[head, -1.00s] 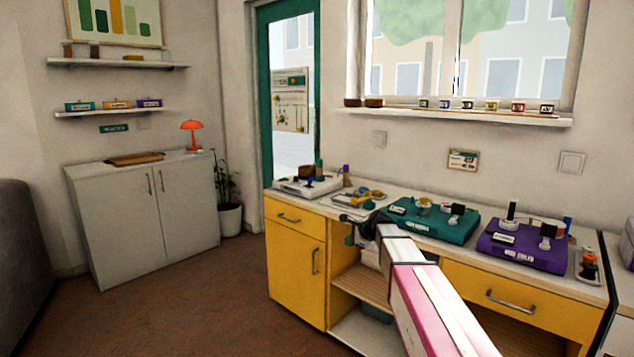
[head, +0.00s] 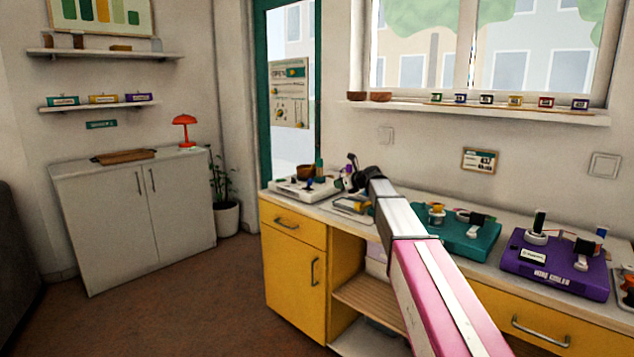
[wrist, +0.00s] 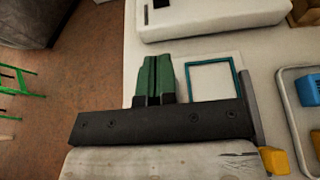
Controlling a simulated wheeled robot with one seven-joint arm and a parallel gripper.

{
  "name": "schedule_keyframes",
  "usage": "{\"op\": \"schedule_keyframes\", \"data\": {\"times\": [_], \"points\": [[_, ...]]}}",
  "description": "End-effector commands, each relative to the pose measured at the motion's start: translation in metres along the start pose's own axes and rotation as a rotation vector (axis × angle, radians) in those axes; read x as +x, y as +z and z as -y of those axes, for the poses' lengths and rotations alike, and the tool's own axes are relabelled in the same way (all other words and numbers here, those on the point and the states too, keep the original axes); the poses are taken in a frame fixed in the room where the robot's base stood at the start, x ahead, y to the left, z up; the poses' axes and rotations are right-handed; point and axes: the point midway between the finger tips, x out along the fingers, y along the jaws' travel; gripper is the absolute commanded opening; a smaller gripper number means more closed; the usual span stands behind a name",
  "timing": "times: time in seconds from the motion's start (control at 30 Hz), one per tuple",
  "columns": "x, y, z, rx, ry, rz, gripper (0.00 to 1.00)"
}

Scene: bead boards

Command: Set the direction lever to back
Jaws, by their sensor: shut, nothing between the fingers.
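A white board (head: 290,190) with small dark and blue upright parts stands at the left end of the counter. Its pale near edge shows at the top of the wrist view (wrist: 215,22). I cannot tell which part, on this or the other boards, is the direction lever. My gripper (head: 346,180) is above the counter, just right of the white board in the head view. In the wrist view its green fingers (wrist: 156,76) are together and empty, pointing toward the white board and apart from it.
A teal-outlined square (wrist: 238,80) marks the counter beside the fingers. A tray (wrist: 287,112) with blue and yellow pieces lies to the right. A teal board (head: 470,238) and a purple board (head: 560,268) stand farther right. The floor (wrist: 85,70) lies beyond the counter's left edge.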

Motion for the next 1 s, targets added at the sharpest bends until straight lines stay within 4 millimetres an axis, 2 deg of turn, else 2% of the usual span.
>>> {"op": "schedule_keyframes", "data": {"times": [0.27, 0.47, 0.67, 1.0], "points": [[0.0, 0.0, 0.0, -0.002, 0.0, -0.001, 0.0], [0.01, 0.0, 0.001, -0.002, 0.001, -0.002, 0.0], [0.036, 0.0, 0.002, -0.002, 0.001, -0.002, 0.0], [0.1, 0.0, 0.002, -0.003, 0.002, -0.002, 0.0]]}}
